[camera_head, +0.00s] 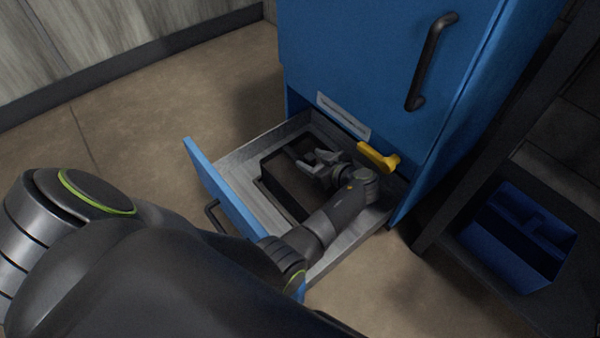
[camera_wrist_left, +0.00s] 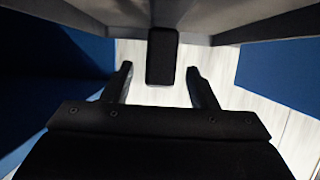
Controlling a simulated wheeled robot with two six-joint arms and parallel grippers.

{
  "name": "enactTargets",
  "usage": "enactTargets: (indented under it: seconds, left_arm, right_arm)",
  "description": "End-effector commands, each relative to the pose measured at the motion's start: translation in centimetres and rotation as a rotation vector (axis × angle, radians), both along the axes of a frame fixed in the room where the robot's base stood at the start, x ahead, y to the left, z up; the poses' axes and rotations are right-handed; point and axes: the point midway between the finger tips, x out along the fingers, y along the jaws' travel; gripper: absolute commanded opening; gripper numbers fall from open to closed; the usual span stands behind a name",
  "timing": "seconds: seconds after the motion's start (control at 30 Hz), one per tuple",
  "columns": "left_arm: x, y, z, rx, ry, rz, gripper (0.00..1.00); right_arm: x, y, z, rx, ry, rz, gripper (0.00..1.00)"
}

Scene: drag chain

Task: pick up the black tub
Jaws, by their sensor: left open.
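The black tub (camera_head: 284,186) sits inside the open drawer of the blue cabinet in the head view. My left gripper (camera_head: 312,162) is over the tub, with its fingers apart and nothing seen between them. The arm covers the tub's near right part. In the left wrist view, the open fingers of my left gripper (camera_wrist_left: 160,72) point toward a narrow black piece (camera_wrist_left: 162,56) above a pale surface. I cannot tell whether that piece is part of the tub, or whether the fingers touch the tub. My right gripper is not in view.
A yellow piece (camera_head: 376,157) sits at the drawer's back right. A dark frame with a blue bin (camera_head: 515,235) stands at right. Floor is clear at left.

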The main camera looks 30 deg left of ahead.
Motion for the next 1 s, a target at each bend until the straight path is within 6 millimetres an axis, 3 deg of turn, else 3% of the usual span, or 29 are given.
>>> enactTargets:
  seconds: [0.27, 0.63, 1.0]
  left_arm:
    - [-0.07, -0.16, -0.07, 0.000, 0.000, 0.000, 0.50]
    - [-0.06, -0.13, -0.06, 0.000, 0.000, 0.001, 0.02]
    - [0.01, -0.11, 0.05, 0.002, -0.002, 0.000, 0.00]
  right_arm:
    - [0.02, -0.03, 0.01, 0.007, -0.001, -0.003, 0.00]
    - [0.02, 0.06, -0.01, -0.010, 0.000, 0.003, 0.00]
    - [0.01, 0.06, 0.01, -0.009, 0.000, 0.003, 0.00]
